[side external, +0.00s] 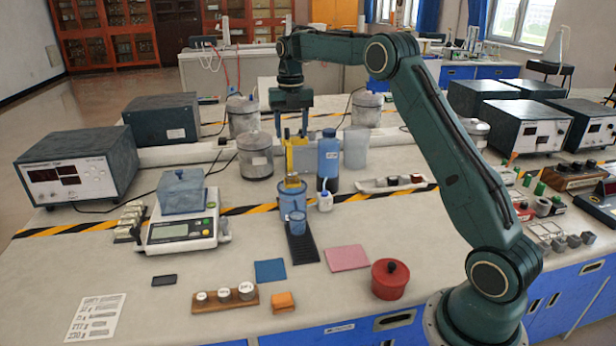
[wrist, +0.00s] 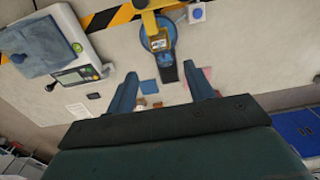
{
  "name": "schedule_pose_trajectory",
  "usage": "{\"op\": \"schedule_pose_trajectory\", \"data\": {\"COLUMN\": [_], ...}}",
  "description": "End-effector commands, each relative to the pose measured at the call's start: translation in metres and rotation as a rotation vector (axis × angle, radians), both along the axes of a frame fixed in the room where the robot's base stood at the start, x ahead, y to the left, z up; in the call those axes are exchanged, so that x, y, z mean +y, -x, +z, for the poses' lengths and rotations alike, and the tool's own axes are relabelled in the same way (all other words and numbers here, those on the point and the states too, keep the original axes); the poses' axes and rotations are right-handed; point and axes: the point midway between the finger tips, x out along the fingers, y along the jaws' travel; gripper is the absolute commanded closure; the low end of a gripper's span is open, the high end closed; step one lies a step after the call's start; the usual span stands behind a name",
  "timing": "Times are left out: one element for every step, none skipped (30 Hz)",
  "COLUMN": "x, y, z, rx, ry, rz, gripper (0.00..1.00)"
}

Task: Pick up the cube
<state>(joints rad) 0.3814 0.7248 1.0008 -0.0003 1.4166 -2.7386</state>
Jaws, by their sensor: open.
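A small orange block (side external: 283,301), the most cube-like loose thing near the front, lies on the bench beside a wooden weight holder. My gripper (side external: 293,135) is open and points down, high above the bench and well behind the block. It is in front of or above a yellow stand (side external: 296,158) with a blue cup (side external: 292,200); the exact gap cannot be told. In the wrist view, the two blue fingers of my gripper (wrist: 160,75) are apart, with nothing held between them. The orange block is too small there to make out surely.
A balance (side external: 182,232) stands at left, a blue bottle (side external: 328,160) right of the stand. The wooden holder (side external: 225,299) carries several weights. A red lidded pot (side external: 390,279), blue pad (side external: 270,270) and pink pad (side external: 347,258) lie near the front. Small grey cubes (side external: 573,241) sit far right.

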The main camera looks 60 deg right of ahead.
Motion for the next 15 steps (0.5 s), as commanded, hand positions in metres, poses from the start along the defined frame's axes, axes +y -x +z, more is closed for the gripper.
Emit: {"op": "schedule_pose_trajectory", "data": {"x": [0.000, 0.000, 0.000, 0.000, 0.001, 0.001, 0.001, 0.001, 0.001, 0.001, 0.001, 0.001, 0.001, 0.001, 0.001], "y": [0.000, 0.000, 0.000, 0.000, 0.001, 0.001, 0.000, 0.001, 0.001, 0.001, 0.001, 0.001, 0.000, 0.000, 0.000], "z": [-0.005, -0.008, -0.013, -0.016, -0.020, -0.026, -0.031, -0.036, -0.042, -0.047, -0.051, -0.057, -0.061, -0.064, -0.069], "rx": [0.001, 0.002, 0.003, 0.002, 0.003, 0.003, 0.003, 0.003, 0.003, 0.003, 0.003, 0.003, 0.002, 0.002, 0.002], "ry": [0.000, -0.001, -0.001, -0.001, -0.001, -0.001, -0.001, -0.001, -0.001, -0.001, -0.001, -0.001, -0.001, -0.001, -0.001], "rz": [0.000, 0.000, -0.001, -0.001, -0.001, -0.001, -0.001, -0.001, -0.001, -0.001, -0.001, -0.001, -0.001, -0.001, -0.001], "gripper": [0.47, 0.47, 0.47, 0.47, 0.47, 0.47, 0.47, 0.47, 0.47, 0.47, 0.47, 0.47, 0.47, 0.47, 0.47]}}
